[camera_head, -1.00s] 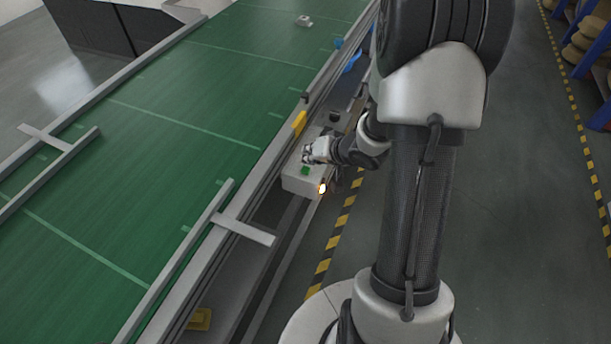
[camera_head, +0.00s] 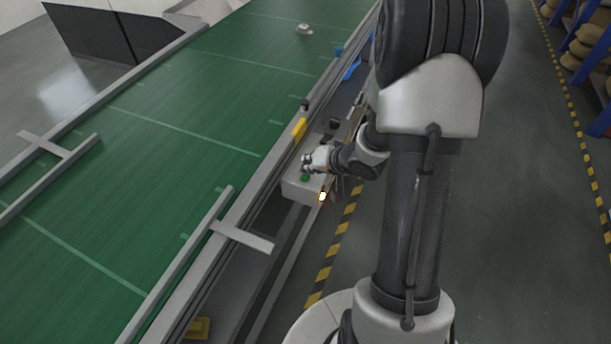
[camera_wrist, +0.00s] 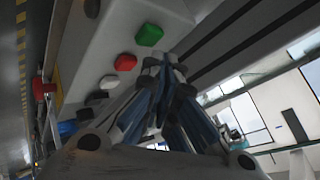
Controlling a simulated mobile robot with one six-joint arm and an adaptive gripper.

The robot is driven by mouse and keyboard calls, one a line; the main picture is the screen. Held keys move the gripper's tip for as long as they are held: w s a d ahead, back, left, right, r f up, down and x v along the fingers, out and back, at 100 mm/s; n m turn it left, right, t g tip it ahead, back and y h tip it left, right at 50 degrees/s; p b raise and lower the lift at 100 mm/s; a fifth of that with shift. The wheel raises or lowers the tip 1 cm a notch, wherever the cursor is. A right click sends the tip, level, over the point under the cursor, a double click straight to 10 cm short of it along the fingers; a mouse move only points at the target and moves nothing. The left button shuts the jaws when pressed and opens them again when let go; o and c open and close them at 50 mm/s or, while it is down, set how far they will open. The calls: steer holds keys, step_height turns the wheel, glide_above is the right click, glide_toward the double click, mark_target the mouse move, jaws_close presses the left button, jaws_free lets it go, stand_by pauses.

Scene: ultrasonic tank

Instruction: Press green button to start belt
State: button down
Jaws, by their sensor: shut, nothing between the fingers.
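The green button (camera_head: 305,178) sits on top of a light grey control box beside the belt. In the wrist view the green button (camera_wrist: 149,35) shows just beyond my fingertips, a little to their left, with a gap between. My gripper (camera_head: 306,163) is over the box, close behind the green button in the head view. In the wrist view my gripper (camera_wrist: 160,62) has its fingertips together and holds nothing. The green conveyor belt (camera_head: 180,110) runs along the left of the box.
A red button (camera_wrist: 125,62) and a black and a white button lie beside the green one. A red knob (camera_wrist: 44,88) sticks out at the box side. A metal rail (camera_head: 243,236) borders the belt. A small grey item (camera_head: 304,29) lies on the far belt.

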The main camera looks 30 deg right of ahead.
steer(key=shift+f, duration=0.1)
stand_by(0.5)
steer(key=shift+f, duration=0.3)
